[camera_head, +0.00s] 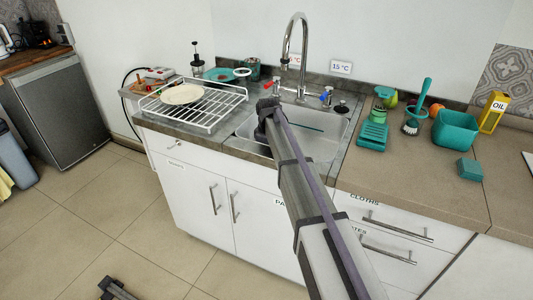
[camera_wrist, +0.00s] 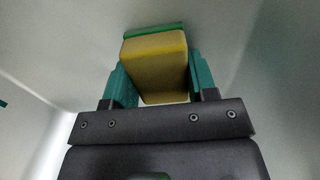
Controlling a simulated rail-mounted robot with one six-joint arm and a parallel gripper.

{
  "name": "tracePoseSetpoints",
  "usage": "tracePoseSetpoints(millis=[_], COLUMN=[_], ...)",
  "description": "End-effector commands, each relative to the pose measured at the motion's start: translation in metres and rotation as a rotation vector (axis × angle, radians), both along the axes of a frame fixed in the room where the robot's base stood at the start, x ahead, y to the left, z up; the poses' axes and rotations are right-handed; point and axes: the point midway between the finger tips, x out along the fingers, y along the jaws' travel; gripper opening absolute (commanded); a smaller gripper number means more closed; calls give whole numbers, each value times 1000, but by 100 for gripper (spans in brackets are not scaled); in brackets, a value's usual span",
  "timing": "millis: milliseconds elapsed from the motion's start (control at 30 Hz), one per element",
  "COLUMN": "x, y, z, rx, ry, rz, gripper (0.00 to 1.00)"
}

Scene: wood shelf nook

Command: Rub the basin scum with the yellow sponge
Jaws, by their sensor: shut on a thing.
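The yellow sponge (camera_wrist: 155,65) has a green layer along its far edge. In the wrist view my gripper (camera_wrist: 162,78) is shut on it, with one teal finger on each side. The grey metal basin (camera_head: 322,146) is set in the counter under the tap, and in the head view my arm reaches over it and hides part of its inside. Pale basin surface (camera_wrist: 250,25) fills the wrist view around the sponge. I cannot tell whether the sponge touches it. I cannot make out the scum in either view.
A tall chrome tap (camera_head: 304,50) stands behind the basin. A white wire rack (camera_head: 200,112) with a plate (camera_head: 183,94) is on the left.

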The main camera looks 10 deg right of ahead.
Motion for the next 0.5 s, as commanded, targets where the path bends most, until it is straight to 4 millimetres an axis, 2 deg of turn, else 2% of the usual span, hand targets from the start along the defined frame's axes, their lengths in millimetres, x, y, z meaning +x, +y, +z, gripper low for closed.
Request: tracePoseSetpoints(millis=[100, 333, 500], x=[12, 15, 29], y=[-9, -12, -21], z=[1, 1, 1], rx=[-1, -1, -1], ry=[-1, 0, 0], rz=[-2, -1, -1], gripper=[33, 33, 33])
